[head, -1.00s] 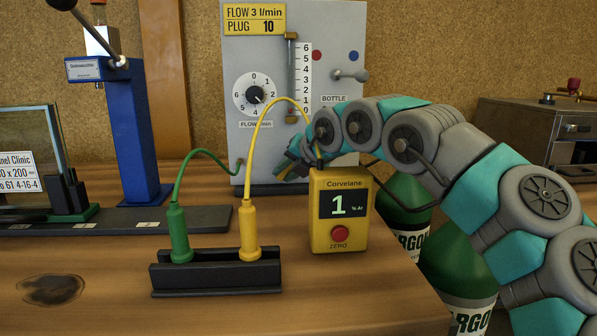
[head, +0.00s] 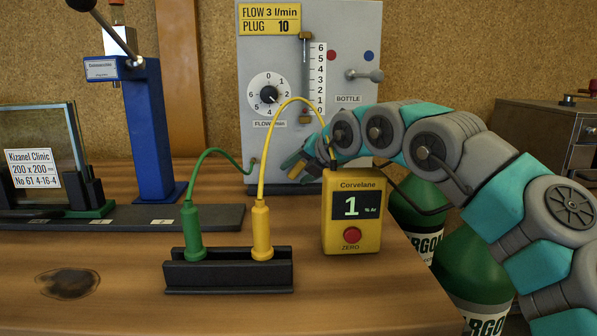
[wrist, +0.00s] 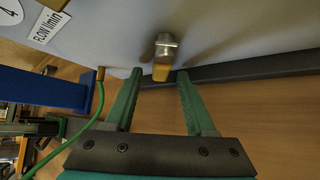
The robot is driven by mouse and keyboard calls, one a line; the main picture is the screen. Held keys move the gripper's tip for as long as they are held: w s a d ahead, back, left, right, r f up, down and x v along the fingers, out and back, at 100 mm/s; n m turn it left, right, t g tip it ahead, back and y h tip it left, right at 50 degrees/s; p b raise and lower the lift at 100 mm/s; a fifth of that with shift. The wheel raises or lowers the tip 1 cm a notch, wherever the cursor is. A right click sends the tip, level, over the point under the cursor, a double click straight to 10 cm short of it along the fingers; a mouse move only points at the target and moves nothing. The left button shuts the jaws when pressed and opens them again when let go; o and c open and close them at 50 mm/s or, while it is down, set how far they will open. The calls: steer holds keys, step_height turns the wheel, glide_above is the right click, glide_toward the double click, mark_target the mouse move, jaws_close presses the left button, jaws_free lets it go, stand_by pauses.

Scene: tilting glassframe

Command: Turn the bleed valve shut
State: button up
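In the wrist view, a short round metal fitting with a yellow tip (wrist: 166,48) sticks out from the grey panel near its foot. It may be the bleed valve; no label for it shows. My gripper (wrist: 159,73) is open, its two green fingers spread with the fitting between and just beyond their tips. In the head view, my gripper (head: 298,164) is at the lower front of the grey panel (head: 350,22), partly hidden by my arm and the yellow meter (head: 337,240). The meter reads 1 % Ar.
The panel carries a flow dial (head: 269,95), a sight tube and a bottle lever (head: 364,75). Green and yellow leads run from a black plug holder (head: 230,278) on the bench. Green argon bottles (head: 470,262) stand at right. A blue press (head: 150,130) stands left.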

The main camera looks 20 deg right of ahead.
steer(key=v, duration=0.8)
stand_by(0.4)
steer(key=shift+c, duration=0.2)
